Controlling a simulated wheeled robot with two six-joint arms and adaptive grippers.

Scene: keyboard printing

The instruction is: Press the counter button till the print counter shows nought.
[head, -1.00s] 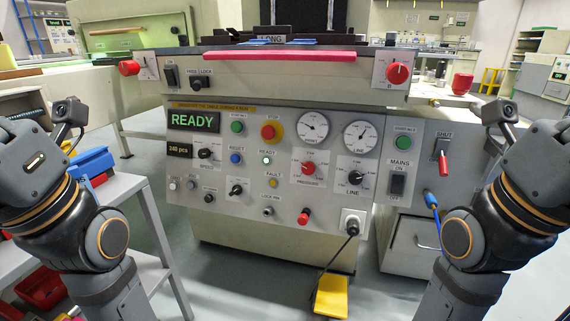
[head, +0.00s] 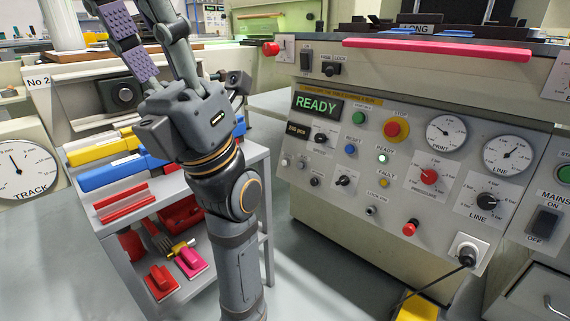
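The control panel of the press (head: 400,160) is in the middle and right of the head view. Its dark print counter (head: 298,130) appears to read 240 pcs, under the green READY display (head: 318,104). Below the counter are small grey buttons (head: 285,162); their labels are too small to read, so I cannot tell which is the counter button. A blue RESET button (head: 350,149) is to the right. My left gripper (head: 138,12) is raised at the upper left, apart from the panel, with its fingers spread and empty; their tips run to the picture's top edge. My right gripper is out of view.
A grey shelf cart (head: 258,160) with yellow, blue and red items stands left of the press, behind my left arm. A red STOP button (head: 392,129) and knobs crowd the panel. A pink bar (head: 435,50) runs along the press edge.

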